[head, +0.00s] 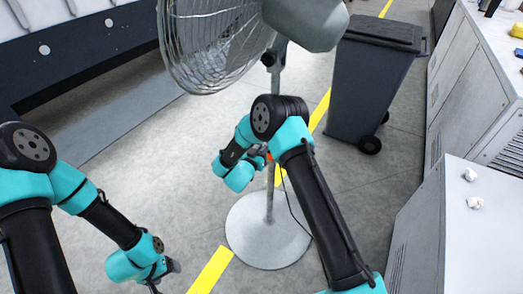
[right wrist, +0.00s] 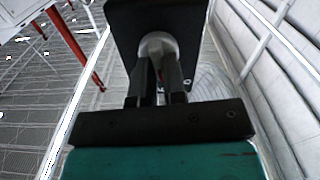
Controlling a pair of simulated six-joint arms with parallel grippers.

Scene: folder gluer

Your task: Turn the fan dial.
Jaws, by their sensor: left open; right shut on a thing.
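The pedestal fan stands in the upper middle of the head view, with a wire cage (head: 215,45), a grey motor housing (head: 306,22) and a pole on a round base (head: 268,232). My right gripper (head: 258,158) is beside the pole at mid-height, largely hidden by my own arm. In the right wrist view, its two dark fingers (right wrist: 159,85) are shut on a pale grey rounded knob, which appears to be the fan dial (right wrist: 157,42), on a dark box (right wrist: 120,20). Any marking on the dial is not visible. My left gripper (head: 165,272) is open and empty, low at the left.
A dark wheeled bin (head: 370,85) stands right of the fan. Grey cabinets (head: 465,80) line the right side, with small white crumpled pieces (head: 472,188) on the nearer one. A thin cable hangs by the pole. The floor left of the fan base is clear.

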